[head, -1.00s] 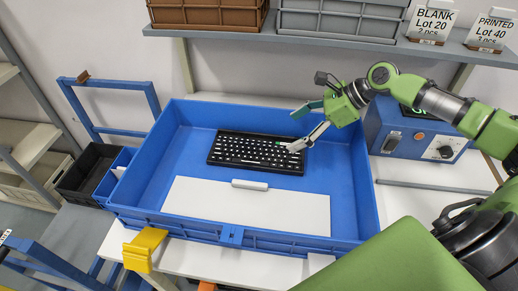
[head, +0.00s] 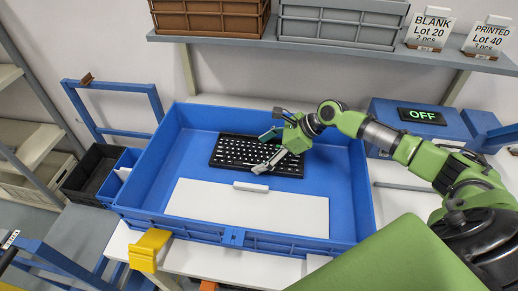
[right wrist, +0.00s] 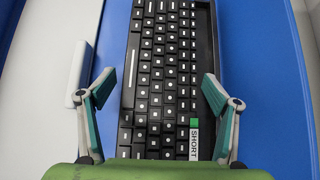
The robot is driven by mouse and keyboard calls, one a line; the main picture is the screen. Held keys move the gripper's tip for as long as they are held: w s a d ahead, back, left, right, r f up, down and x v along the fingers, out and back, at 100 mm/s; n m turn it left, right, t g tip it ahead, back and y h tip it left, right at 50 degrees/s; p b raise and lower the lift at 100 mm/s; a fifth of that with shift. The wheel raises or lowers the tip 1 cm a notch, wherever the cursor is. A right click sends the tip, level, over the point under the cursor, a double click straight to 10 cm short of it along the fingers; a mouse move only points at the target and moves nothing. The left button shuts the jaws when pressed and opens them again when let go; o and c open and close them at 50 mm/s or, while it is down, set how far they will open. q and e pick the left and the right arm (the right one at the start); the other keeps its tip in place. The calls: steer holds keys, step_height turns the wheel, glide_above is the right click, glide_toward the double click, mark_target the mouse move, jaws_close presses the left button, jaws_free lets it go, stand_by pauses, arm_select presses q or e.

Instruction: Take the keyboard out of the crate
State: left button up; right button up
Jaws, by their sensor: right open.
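The black keyboard (head: 238,153) lies flat on the floor of the blue crate (head: 152,170), towards its back. My right gripper (head: 263,152) is over the keyboard's right part, open. In the right wrist view the keyboard (right wrist: 158,75) runs between the two spread fingers of the right gripper (right wrist: 155,88), one finger on each long side. A green and white label reading SHORT (right wrist: 194,138) is on the keyboard's near end. I cannot tell whether the fingers touch it. My left gripper is not in view.
A white panel with a raised handle (head: 250,208) lies in the crate's front part. Behind are a shelf (head: 320,46) with brown and grey crates and a blue box with an OFF display (head: 422,116). A yellow block (head: 149,247) is at the crate's front left.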

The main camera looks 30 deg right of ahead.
steer(key=shift+w+a+f, duration=0.15)
steer(key=shift+w+f, duration=0.05)
steer(key=c, duration=1.4)
steer(key=shift+o, duration=0.2)
steer(key=shift+r, duration=0.1)
